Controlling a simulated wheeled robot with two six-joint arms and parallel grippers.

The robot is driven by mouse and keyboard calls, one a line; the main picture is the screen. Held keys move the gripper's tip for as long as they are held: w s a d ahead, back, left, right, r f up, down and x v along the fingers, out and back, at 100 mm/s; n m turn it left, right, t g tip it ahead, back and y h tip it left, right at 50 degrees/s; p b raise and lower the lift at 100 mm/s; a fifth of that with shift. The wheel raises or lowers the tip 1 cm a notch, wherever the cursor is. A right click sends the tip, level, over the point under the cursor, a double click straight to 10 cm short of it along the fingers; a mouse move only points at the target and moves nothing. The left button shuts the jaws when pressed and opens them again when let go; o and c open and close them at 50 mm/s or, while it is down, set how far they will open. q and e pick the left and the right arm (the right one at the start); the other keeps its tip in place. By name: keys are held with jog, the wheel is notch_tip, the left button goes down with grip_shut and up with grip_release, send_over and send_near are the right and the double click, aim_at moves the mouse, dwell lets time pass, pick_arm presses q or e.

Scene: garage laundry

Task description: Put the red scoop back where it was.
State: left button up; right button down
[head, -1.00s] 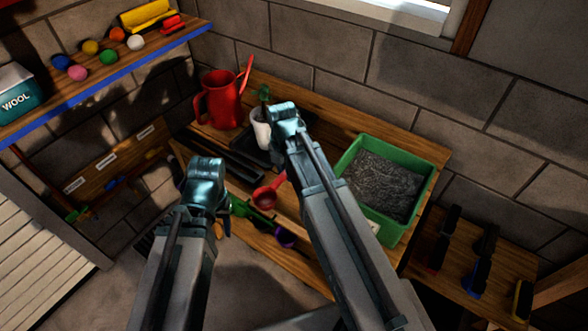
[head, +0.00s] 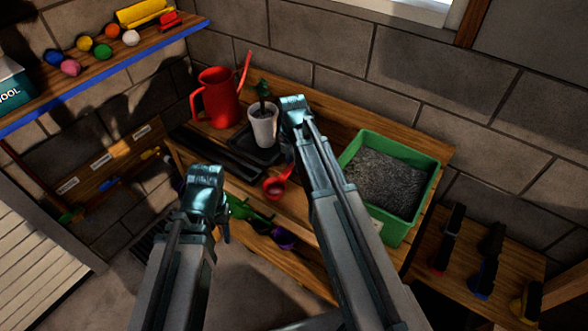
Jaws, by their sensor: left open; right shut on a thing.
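The red scoop (head: 274,189) shows in the head view over the front part of the wooden bench, its bowl facing up and its handle running up and right behind my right arm. My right gripper (head: 290,142) is shut on the scoop; its fingers and the grip itself are mostly hidden by the wrist. My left gripper (head: 222,230) is open and empty, left of the scoop and in front of the bench. Green (head: 246,209) and purple (head: 284,239) scoop-like items are at the bench's front edge.
A white pot with a plant (head: 263,126) stands on a black tray (head: 240,150). A green tub of grey grit (head: 432,184) stands right of my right arm. Several brushes (head: 487,262) are on the lower right shelf.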

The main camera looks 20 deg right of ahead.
jog(key=shift+f, duration=0.15)
jog(key=c, duration=0.7)
grip_release()
